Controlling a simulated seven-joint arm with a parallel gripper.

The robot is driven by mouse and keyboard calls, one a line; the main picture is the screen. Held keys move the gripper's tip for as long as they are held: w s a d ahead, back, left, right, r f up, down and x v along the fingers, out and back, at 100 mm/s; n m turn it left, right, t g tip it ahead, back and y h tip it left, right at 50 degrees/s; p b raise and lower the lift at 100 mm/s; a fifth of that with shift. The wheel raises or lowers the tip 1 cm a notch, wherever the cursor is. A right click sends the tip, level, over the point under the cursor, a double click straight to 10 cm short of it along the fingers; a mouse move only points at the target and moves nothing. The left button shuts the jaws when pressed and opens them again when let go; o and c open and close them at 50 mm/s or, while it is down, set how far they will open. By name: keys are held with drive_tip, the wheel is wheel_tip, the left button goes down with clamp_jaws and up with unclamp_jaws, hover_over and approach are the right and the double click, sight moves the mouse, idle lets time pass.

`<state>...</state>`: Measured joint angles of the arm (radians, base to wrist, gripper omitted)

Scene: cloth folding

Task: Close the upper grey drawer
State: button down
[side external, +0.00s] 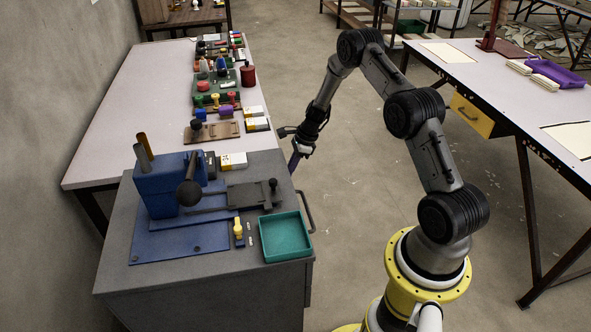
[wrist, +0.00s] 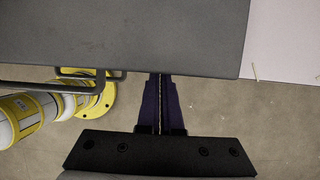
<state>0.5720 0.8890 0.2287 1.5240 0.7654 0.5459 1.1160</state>
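The grey cabinet (side external: 120,290) stands in front of the long table; its top also fills the upper part of the wrist view (wrist: 130,40). A dark bar handle (side external: 309,212) sticks out from its right side. In the wrist view two dark handles show at the left, a smaller one (wrist: 92,74) near the cabinet edge and a longer one (wrist: 45,88) farther out. I cannot tell how far the upper drawer stands out. My gripper (side external: 298,158) is beside the cabinet's far right corner, apart from the handles. Its dark blue fingers (wrist: 161,82) are together and empty, tips by the cabinet edge.
A blue press (side external: 165,190) and a teal tray (side external: 285,237) sit on the cabinet top. A second table (side external: 470,75) with a yellow drawer (side external: 471,115) stands at right. Floor between is clear.

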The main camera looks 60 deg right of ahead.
drive_tip(key=shift+w+a, duration=0.15)
drive_tip(key=shift+a, duration=0.1)
